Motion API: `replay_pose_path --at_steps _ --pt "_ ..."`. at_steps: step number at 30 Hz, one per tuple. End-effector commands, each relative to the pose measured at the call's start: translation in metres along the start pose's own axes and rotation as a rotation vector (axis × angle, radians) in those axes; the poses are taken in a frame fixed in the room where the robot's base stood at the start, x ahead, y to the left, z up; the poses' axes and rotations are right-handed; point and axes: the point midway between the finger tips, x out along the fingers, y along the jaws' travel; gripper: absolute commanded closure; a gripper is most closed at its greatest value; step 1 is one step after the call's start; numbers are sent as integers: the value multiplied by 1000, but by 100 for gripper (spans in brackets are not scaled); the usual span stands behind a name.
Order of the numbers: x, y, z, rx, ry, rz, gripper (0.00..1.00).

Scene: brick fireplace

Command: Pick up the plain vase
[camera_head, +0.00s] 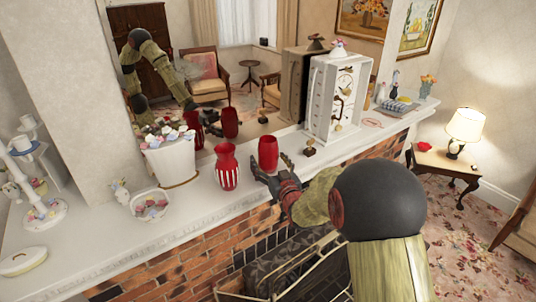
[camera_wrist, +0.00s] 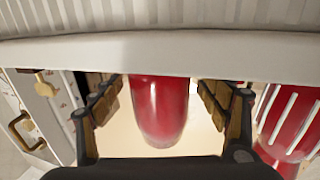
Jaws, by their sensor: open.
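The plain red vase (camera_head: 268,153) stands upright on the white mantel, right of a red vase with white stripes (camera_head: 227,168). My gripper (camera_head: 270,173) is at the mantel's front edge, just in front of the plain vase. In the wrist view my gripper (camera_wrist: 162,98) is open, and the plain vase (camera_wrist: 160,112) shows between its two fingers with a gap on each side. The striped vase (camera_wrist: 288,128) shows outside the fingers at the right of that view. Contact with the plain vase cannot be seen.
The white mantel (camera_head: 95,245) carries a flower planter (camera_head: 170,160) at left and a white clock case (camera_head: 335,95) at right. A small dark-based ornament (camera_head: 309,148) stands close right of the plain vase. A mirror (camera_head: 215,75) rises behind.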

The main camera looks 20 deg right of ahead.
Motion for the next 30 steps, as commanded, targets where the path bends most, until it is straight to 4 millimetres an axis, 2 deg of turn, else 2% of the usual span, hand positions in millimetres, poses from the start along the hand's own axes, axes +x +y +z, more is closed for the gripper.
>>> replay_pose_path --at_steps 3,10,30 --pt "6 0 0 0 0 0 25" --pt "7 0 0 0 0 1 25" --pt "6 0 0 0 0 0 63"
